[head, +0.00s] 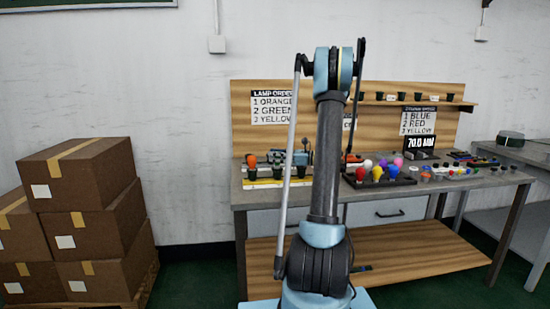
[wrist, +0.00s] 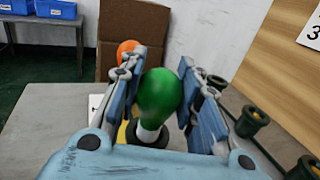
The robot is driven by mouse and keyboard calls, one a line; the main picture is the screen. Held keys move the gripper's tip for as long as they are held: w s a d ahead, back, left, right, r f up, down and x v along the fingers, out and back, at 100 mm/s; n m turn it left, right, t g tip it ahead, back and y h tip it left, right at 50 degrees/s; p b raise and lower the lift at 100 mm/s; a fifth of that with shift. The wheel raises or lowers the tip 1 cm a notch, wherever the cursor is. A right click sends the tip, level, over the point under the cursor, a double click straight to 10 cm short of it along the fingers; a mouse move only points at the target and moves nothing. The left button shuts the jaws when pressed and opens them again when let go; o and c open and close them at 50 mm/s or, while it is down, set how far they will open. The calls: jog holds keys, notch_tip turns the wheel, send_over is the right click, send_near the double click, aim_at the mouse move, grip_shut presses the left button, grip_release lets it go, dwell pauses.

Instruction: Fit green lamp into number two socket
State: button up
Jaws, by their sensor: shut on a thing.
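The green lamp (wrist: 159,94) is held between the two blue fingers of my gripper (wrist: 162,68) in the wrist view. It stands roughly upright, with its white base (wrist: 147,134) pointing down at a dark socket (wrist: 160,141). The base meets or overlaps the socket in the picture; I cannot tell how deep it sits. The orange lamp (wrist: 127,48) shows behind the left finger. In the head view the orange lamp (head: 251,160) stands at the left end of the socket board (head: 262,184). My arm hides part of this area.
The lamp order sign (head: 272,106) reads orange, green, yellow. A dark tray (head: 380,184) of coloured lamps stands right of my arm. Dark cups (wrist: 251,121) line the right in the wrist view. Cardboard boxes (head: 80,220) are stacked left of the bench.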

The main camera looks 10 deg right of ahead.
jog(key=shift+f, duration=0.2)
jog(key=o, duration=1.1)
jog(key=shift+o, duration=0.2)
jog(key=v, duration=1.2)
jog(key=shift+a, duration=0.1)
